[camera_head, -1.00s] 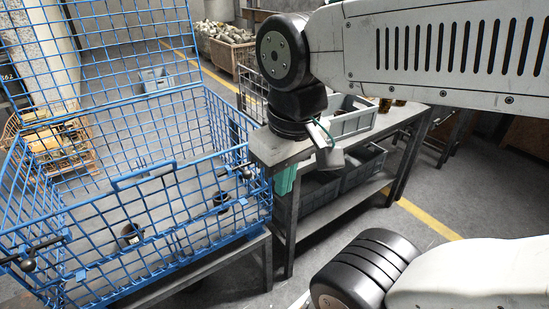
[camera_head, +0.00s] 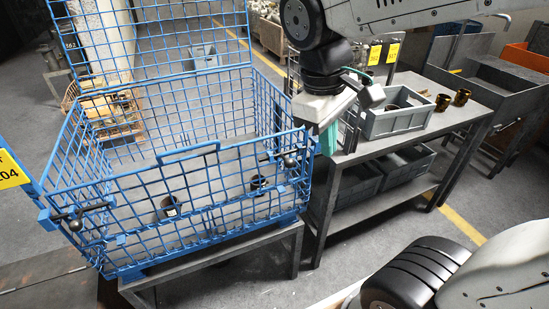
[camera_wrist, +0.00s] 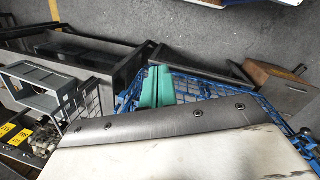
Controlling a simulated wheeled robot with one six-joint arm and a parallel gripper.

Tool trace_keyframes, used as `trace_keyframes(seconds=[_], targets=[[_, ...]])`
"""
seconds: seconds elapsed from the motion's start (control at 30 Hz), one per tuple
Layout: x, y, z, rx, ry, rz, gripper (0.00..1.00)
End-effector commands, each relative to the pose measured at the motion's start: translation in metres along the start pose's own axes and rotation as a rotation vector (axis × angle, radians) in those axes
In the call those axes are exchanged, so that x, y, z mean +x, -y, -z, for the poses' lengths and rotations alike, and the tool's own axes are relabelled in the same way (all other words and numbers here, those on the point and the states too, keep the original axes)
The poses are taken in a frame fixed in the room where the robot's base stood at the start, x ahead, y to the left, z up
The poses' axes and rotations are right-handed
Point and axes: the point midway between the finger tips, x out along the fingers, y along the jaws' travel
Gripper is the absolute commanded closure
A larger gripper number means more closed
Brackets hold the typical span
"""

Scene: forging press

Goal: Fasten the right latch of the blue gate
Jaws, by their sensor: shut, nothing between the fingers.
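The blue gate (camera_head: 190,205) is the mesh front panel of a blue wire cage, upright, with a blue handle (camera_head: 188,150) on its top edge. The right latch (camera_head: 289,160) is a dark lever with a round knob at the gate's upper right corner. The left latch (camera_head: 76,222) is a similar lever at the left corner. My gripper (camera_head: 328,141), with teal fingers, is shut and empty, just right of the right latch and apart from it. In the wrist view the two teal fingers (camera_wrist: 157,87) lie together in front of the blue mesh; I cannot make out the latch there.
Dark cups (camera_head: 170,206) lie inside the cage. A metal table (camera_head: 440,130) with a grey crate (camera_head: 395,122) and brass-coloured cups (camera_head: 462,97) stands close on the right. A yellow sign (camera_head: 10,170) is at the left edge. Floor in front right is open.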

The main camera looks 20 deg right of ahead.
Motion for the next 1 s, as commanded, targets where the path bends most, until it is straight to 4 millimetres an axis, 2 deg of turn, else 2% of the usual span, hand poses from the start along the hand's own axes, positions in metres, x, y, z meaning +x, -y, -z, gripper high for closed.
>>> trace_keyframes(seconds=[0.03, 0.17, 0.3, 0.4, 0.5, 0.6, 0.7, 1.0], targets=[[0.002, -0.002, 0.021, -0.095, 0.049, -0.025, 1.0], [0.007, -0.005, 0.07, -0.334, 0.16, -0.093, 1.0], [0.021, 0.0, 0.125, -0.579, 0.278, -0.159, 1.0], [0.032, 0.008, 0.158, -0.724, 0.351, -0.199, 1.0], [0.043, 0.015, 0.183, -0.833, 0.408, -0.227, 1.0], [0.051, 0.021, 0.198, -0.902, 0.444, -0.246, 1.0], [0.054, 0.024, 0.206, -0.937, 0.463, -0.256, 1.0], [0.054, 0.024, 0.207, -0.943, 0.466, -0.258, 1.0]])
